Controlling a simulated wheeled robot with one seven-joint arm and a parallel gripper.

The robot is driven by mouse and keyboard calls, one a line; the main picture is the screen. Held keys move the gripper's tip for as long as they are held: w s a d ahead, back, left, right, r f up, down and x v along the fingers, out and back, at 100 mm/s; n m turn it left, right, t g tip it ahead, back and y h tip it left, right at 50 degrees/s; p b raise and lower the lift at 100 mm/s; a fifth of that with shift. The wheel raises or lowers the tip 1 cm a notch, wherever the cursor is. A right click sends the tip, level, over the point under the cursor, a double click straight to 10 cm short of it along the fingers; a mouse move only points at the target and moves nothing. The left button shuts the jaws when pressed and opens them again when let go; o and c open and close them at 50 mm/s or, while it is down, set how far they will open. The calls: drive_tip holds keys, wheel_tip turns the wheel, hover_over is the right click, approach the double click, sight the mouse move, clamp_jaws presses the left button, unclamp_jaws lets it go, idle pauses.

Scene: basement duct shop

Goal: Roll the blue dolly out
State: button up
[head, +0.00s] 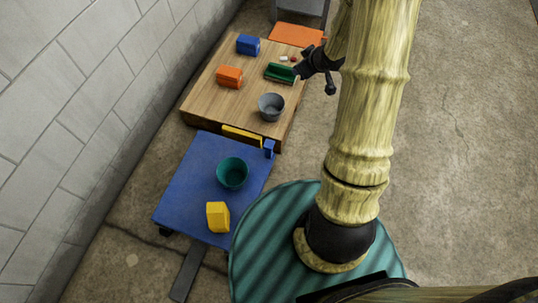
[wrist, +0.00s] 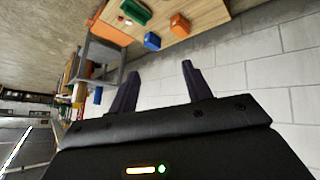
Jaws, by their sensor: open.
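The blue dolly (head: 195,180) stands low beside the wall, at the near end of the wooden table, in the head view. It carries a teal bowl (head: 232,173) and a yellow block (head: 217,217). A small blue upright piece (head: 269,149) stands at its far right corner, and a dark wheel shows under its near left corner. My gripper (head: 314,78) is over the right edge of the table, well away from the dolly. In the wrist view its two fingers (wrist: 160,70) are apart with nothing between them. The dolly cannot be made out in the wrist view.
The wooden table (head: 205,85) holds a blue block (head: 248,44), an orange block (head: 229,77), a green brush-like item (head: 281,73) and a grey bowl (head: 271,106). A yellow bar (head: 242,135) is at its near edge. A block wall (head: 80,90) closes the left; open concrete floor (head: 460,130) lies right.

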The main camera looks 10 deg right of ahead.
sight(269, 147)
drive_tip(key=w+d+f+n+t+y+b, duration=0.1)
drive_tip(key=d+f+n+y+b, duration=0.15)
drive_tip(key=f+b, duration=0.8)
drive_tip(key=w+d+f+n+t+y+b, duration=0.1)
drive_tip(key=f+y+b, duration=0.3)
drive_tip(key=f, duration=1.2)
drive_tip(key=s+f+y+b, duration=0.2)
drive_tip(key=s+f+b, duration=0.2)
drive_tip(key=f, duration=0.3)
drive_tip(key=s+f+n+y+b, duration=0.1)
drive_tip(key=s+f+y+b, duration=0.2)
drive_tip(key=f+b, duration=0.3)
drive_tip(key=s+f+n+y+b, duration=0.1)
drive_tip(key=s+f+b, duration=0.3)
drive_tip(key=f, duration=0.4)
drive_tip(key=shift+s+a+f+y+b, duration=0.2)
drive_tip(key=shift+s+y+b, duration=0.1)
drive_tip(key=shift+y+b, duration=0.45)
drive_tip(key=shift+n, duration=0.25)
drive_tip(key=b+x, duration=0.2)
drive_tip(key=x, duration=0.3)
drive_tip(key=b+x, duration=0.3)
drive_tip(key=x, duration=0.3)
drive_tip(key=b+x, duration=0.2)
drive_tip(key=x, duration=0.3)
drive_tip(key=shift+w+a+f, duration=0.2)
drive_tip(key=shift+a+f, duration=0.05)
drive_tip(key=shift+a, duration=0.1)
drive_tip(key=shift+w+a+r, duration=0.15)
drive_tip(key=shift+a, duration=0.15)
